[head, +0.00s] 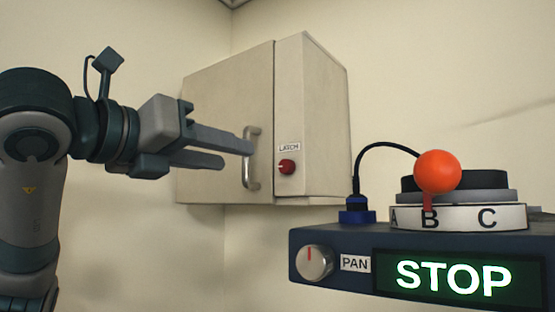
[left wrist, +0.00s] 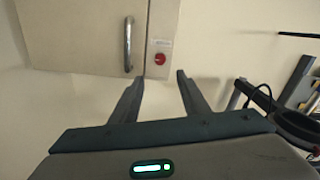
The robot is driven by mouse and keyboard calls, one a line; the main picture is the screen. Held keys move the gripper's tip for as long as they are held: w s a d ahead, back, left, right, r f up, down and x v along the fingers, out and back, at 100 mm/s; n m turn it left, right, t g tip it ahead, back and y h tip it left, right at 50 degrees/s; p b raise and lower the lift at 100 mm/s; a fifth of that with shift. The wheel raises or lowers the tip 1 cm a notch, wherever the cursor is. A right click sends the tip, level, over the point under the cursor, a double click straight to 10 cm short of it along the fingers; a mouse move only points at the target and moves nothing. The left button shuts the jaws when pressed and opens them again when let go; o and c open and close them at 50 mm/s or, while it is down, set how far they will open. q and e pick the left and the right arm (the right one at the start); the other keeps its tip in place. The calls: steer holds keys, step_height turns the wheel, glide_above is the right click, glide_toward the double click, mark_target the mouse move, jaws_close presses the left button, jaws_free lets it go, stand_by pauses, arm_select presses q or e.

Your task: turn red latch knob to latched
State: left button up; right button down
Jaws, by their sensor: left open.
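The red latch knob (head: 287,166) is on the front of the wall cabinet, under a small LATCH label (head: 289,147), right of the door handle. In the left wrist view the knob (left wrist: 160,59) lies ahead of and between my fingertips. My left gripper (head: 238,155) is open and empty, its fingers pointing toward the cabinet. The upper finger's tip overlaps the handle in the head view; I cannot tell how far apart they are. The knob's pointer mark is too small to read. My right gripper is not in view.
The cabinet door (head: 225,110) looks closed, with a metal handle (head: 251,175). At right stands a dark control box (head: 340,238) with a PAN dial (head: 314,262), a STOP display (head: 455,279), and an orange ball (head: 438,172) above a lettered A, B, C ring (head: 459,217).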

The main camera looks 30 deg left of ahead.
mark_target(283, 166)
arm_select(q)
steer(key=w+p, duration=0.2)
steer(key=w, duration=0.2)
steer(key=w+d+p, duration=0.1)
steer(key=w+p, duration=0.1)
steer(key=w, duration=0.2)
steer(key=w+p, duration=0.2)
steer(key=w, duration=0.3)
steer(key=shift+d+r, duration=0.15)
steer(key=shift+d, duration=0.2)
steer(key=shift+w+d+p, duration=0.15)
steer(key=shift+w+p, duration=0.4)
steer(key=shift+w, duration=0.05)
steer(key=c, duration=1.1)
